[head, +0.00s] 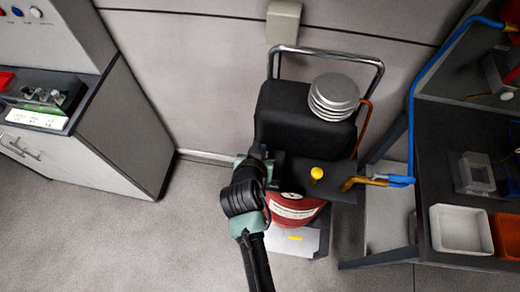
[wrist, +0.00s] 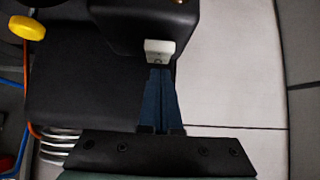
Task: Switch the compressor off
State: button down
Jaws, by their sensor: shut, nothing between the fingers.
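The compressor stands near the wall in the head view, with a black motor cover (head: 300,115), a finned silver cylinder head (head: 335,92) and a red tank (head: 292,208). A yellow knob (head: 317,173) sits on its front; it also shows at the upper left of the wrist view (wrist: 27,27). In the wrist view, a small off-white switch piece (wrist: 159,50) juts from a black box (wrist: 140,18). My gripper (wrist: 160,70) is shut and empty. Its blue fingertips are right at the switch piece; I cannot tell whether they touch. My arm hides the switch in the head view.
A metal handle frame (head: 376,68) rises around the compressor. A brass fitting with a blue hose (head: 411,120) is on its right, beside a dark bench with a white tray (head: 459,230). A grey cabinet (head: 90,165) is at left. The floor between is clear.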

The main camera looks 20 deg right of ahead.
jog(key=shift+r, duration=0.1)
jog(key=r+p, duration=0.2)
jog(key=r, duration=0.1)
jog(key=r+p, duration=0.1)
jog(key=shift+w+d+r+p, duration=0.15)
jog(key=shift+w+d+p, duration=0.05)
jog(key=shift+w+p, duration=0.15)
jog(key=r+b+v, duration=0.1)
jog(key=b+v, duration=0.1)
jog(key=v, duration=0.7)
jog(key=shift+w+r, duration=0.2)
jog(key=shift+r, duration=0.1)
jog(key=shift+d, duration=0.1)
